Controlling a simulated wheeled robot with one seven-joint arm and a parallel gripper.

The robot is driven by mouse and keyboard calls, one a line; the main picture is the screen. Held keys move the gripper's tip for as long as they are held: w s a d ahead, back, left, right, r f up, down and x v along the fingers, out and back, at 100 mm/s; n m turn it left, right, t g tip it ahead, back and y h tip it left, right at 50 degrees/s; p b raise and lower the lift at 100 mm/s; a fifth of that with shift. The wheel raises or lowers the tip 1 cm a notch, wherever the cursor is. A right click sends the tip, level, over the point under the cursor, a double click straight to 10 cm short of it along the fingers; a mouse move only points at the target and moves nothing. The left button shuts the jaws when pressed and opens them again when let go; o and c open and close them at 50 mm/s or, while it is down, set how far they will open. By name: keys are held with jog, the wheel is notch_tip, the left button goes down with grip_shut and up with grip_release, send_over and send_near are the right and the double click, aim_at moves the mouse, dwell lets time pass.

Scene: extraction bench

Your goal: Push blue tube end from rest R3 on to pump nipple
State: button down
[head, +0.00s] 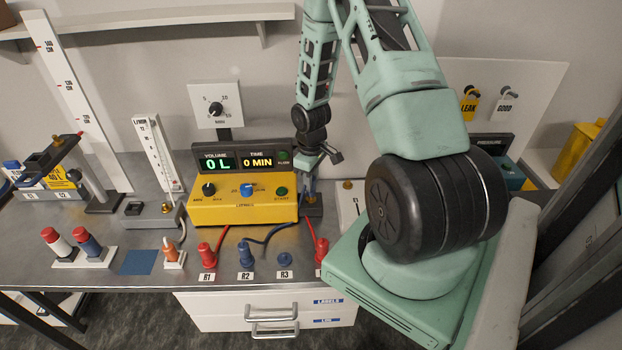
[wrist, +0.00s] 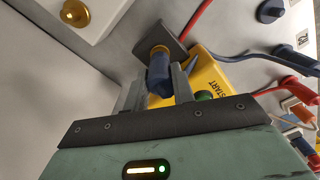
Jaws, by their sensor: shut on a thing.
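My gripper (head: 312,182) is beside the right end of the yellow pump, pointing down. In the wrist view its fingers (wrist: 158,84) are closed around the blue tube end (wrist: 158,72). The brass pump nipple (wrist: 160,48) shows at the far end of the tube end, against a dark block (wrist: 172,40). The two are in line and look touching; how far the tube end is over the nipple I cannot tell.
The yellow pump (head: 240,205) stands close on the left, its display reading 0 L and 0 MIN. Red tube R1 (head: 207,255) and blue tube R2 (head: 246,253) stand at the front. A white panel with a brass fitting (wrist: 75,12) is near the gripper.

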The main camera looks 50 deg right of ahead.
jog(key=shift+f+b, duration=0.45)
jog(key=shift+f, duration=0.3)
jog(key=c, duration=1.1)
grip_release()
notch_tip(320, 180, up, 18)
jog(key=b, duration=0.3)
jog(key=shift+f, duration=0.25)
